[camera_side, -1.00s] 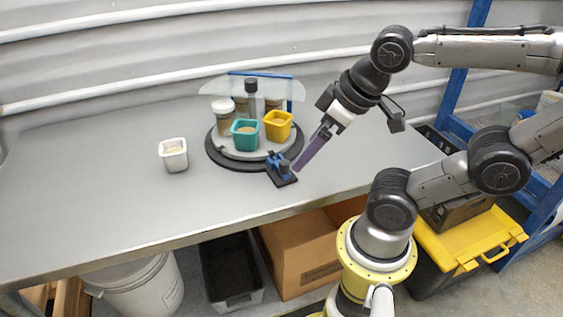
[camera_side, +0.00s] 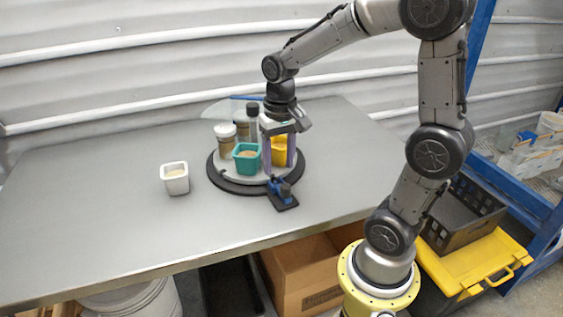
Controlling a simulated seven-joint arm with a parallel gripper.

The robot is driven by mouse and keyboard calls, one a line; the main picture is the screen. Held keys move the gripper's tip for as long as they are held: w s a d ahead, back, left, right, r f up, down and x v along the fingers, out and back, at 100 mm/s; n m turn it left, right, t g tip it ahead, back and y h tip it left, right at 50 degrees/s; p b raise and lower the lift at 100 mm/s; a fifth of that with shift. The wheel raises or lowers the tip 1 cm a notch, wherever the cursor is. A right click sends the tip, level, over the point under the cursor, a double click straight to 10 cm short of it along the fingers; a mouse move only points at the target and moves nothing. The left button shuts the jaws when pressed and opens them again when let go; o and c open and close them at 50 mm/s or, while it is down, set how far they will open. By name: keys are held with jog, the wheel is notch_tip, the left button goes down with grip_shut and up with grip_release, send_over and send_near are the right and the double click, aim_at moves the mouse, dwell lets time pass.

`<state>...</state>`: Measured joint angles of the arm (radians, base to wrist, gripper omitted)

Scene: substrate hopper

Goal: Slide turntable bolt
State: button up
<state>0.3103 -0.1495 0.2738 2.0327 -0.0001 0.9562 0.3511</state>
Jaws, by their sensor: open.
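The turntable (camera_side: 224,183) is a round grey disc on a dark base, standing on the bench. The bolt (camera_side: 279,187) is a small blue piece on a black plate at the turntable's front right edge. My gripper (camera_side: 279,172) points down over the right part of the turntable, with its purple fingers apart. The fingers stand in front of and beside the yellow pot (camera_side: 279,152) and partly hide it. The fingertips are just behind the bolt in the picture; I cannot tell whether they touch anything. A teal pot (camera_side: 246,160) stands to the left of the fingers.
White-lidded jars (camera_side: 226,139) and a dark-topped post (camera_side: 253,122) stand on the turntable's back part. A clear screen (camera_side: 218,109) rises behind them. A white pot (camera_side: 175,179) stands on the bench to the left. The left bench (camera_side: 90,200) is clear.

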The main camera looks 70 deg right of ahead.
aim_at(286, 186)
jog(key=shift+s+d+f, duration=0.25)
jog(key=shift+d+f, duration=0.05)
jog(key=shift+f, duration=0.15)
jog(key=shift+s+a, duration=0.45)
jog(key=shift+s, duration=0.1)
jog(key=f, duration=0.3)
jog(key=shift+s+a+f, duration=0.1)
jog(key=shift+s+a, duration=0.1)
jog(key=shift+s, duration=0.05)
jog(key=shift+f, duration=0.9)
jog(key=c, duration=0.9)
